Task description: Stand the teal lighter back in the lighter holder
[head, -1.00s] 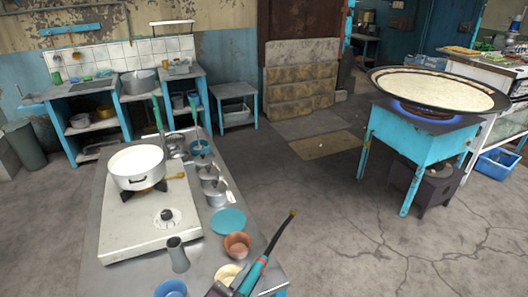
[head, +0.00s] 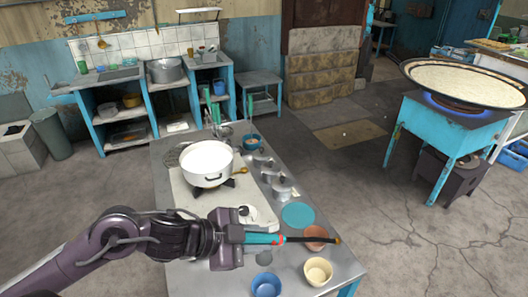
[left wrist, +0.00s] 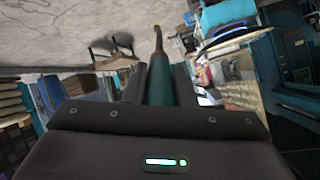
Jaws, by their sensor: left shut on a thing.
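My left gripper (head: 246,238) is shut on the teal lighter (head: 263,239) and holds it above the front of the steel table. The lighter lies about level in the head view, its dark nozzle pointing right across the terracotta bowl. In the left wrist view the lighter (left wrist: 159,85) sticks out between the two dark fingers (left wrist: 160,85). A grey metal cup (head: 264,259), which looks like the lighter holder, is just below the gripper. It is mostly hidden behind the gripper and lighter. My right gripper is not in view.
On the steel table (head: 205,278) stand a stove with a white pot (head: 208,165), several lidded grey pots, a teal plate (head: 298,215), a terracotta bowl (head: 317,232), a cream bowl (head: 318,271) and a blue bowl (head: 266,285). The table's front left is bare.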

